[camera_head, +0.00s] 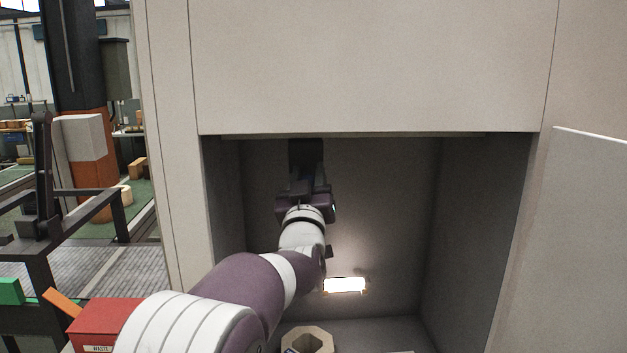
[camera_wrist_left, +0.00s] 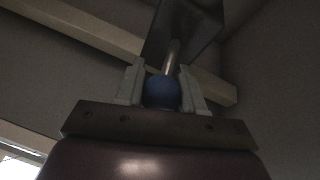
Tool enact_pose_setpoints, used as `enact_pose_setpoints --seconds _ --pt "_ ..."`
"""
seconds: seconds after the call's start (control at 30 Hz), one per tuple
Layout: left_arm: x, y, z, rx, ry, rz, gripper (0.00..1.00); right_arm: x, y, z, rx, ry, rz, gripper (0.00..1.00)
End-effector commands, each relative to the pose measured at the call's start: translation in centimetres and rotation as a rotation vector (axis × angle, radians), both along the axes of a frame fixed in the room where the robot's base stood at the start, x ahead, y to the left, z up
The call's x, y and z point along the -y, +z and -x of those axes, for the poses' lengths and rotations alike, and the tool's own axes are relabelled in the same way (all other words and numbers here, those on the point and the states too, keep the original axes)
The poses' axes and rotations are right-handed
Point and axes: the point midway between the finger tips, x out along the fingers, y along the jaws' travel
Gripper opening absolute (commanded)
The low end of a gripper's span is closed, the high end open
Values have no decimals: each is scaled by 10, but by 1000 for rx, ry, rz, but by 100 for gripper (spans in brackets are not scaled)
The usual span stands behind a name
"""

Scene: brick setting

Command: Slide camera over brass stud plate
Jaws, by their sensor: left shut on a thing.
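My left gripper (camera_head: 307,178) reaches up inside the open cabinet recess, near its ceiling. In the left wrist view the two pale fingers (camera_wrist_left: 161,78) are shut on a round blue knob (camera_wrist_left: 162,94). A brass-coloured stem (camera_wrist_left: 172,58) runs from the knob to a dark, box-like body (camera_wrist_left: 182,24), which looks like the camera. The dark body also shows in the head view (camera_head: 306,151), just beyond the fingertips and under the recess's top edge. I cannot make out the brass stud plate in either view. My right gripper is not in view.
The recess has grey side walls (camera_head: 478,220) and a bright lamp (camera_head: 344,285) low at the back. A beige hollow block (camera_head: 310,338) sits on its floor. A pale beam (camera_wrist_left: 75,26) crosses near the gripper. An open door panel (camera_head: 590,240) stands at right.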

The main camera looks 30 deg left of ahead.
Motion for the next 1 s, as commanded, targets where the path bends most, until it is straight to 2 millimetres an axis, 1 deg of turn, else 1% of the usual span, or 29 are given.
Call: enact_pose_setpoints --seconds 0.07,0.1,0.13,0.17,0.43,0.57,0.67,0.9,1.0 --pt "-1 3 1 8 4 -1 0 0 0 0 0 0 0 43" --pt "-1 3 1 8 4 -1 48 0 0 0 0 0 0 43" --pt "-1 3 1 8 4 -1 57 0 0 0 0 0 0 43" --pt "-1 3 1 7 4 -1 62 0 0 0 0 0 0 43" --pt "-1 1 1 4 2 0 62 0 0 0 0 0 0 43" --pt "4 -5 9 4 1 0 62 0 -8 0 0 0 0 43" --pt "11 -13 24 6 1 0 62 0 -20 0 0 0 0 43" --pt "34 -35 71 7 2 1 62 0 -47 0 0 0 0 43" --pt "42 -43 89 7 1 2 62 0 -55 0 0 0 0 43"
